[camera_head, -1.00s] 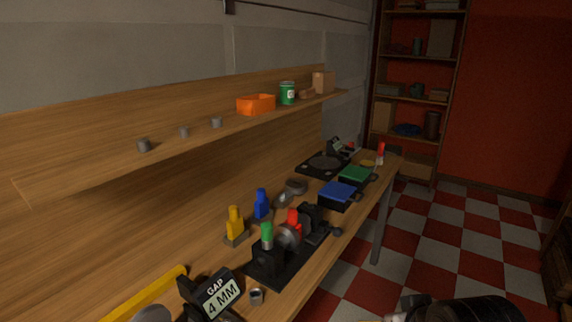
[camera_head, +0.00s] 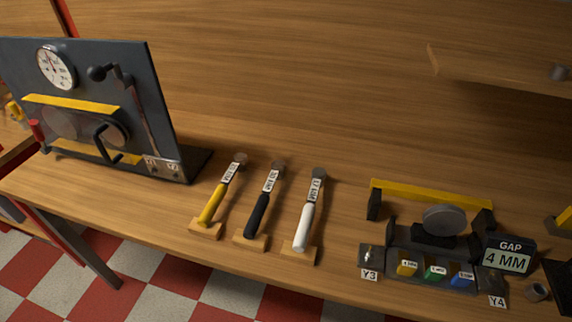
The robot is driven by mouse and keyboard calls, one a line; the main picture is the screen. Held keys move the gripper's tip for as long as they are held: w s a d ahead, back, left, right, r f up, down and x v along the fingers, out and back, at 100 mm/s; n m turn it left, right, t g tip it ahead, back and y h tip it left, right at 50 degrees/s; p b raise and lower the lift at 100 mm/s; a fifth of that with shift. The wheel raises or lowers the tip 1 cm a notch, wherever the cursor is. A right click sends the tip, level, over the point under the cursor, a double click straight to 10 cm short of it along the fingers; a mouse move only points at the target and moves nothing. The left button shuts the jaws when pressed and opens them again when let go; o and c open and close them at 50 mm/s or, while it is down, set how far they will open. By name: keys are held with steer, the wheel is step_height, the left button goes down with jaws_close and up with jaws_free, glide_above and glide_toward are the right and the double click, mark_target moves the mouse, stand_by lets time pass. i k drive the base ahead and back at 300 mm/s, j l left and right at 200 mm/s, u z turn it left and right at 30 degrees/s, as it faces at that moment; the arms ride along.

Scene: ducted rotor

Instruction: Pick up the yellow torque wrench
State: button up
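The yellow torque wrench (camera_head: 214,202) lies on the wooden workbench, its yellow handle toward the bench's front edge and its grey head toward the back. A white label is on its shaft, and its handle end rests on a small wooden block. It is the leftmost of three similar wrenches. A black-handled wrench (camera_head: 259,208) lies to its right, then a white-handled wrench (camera_head: 304,224). My gripper is not in view.
A dark upright panel (camera_head: 146,100) with a gauge and lever stands left of the wrenches. Bare bench (camera_head: 110,200) lies left of the yellow wrench.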

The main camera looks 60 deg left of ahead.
mark_target(241, 159)
steer(key=u, duration=2.6)
steer(key=z, duration=2.9)
steer(key=i+l+u, duration=0.2)
steer(key=u, duration=2.8)
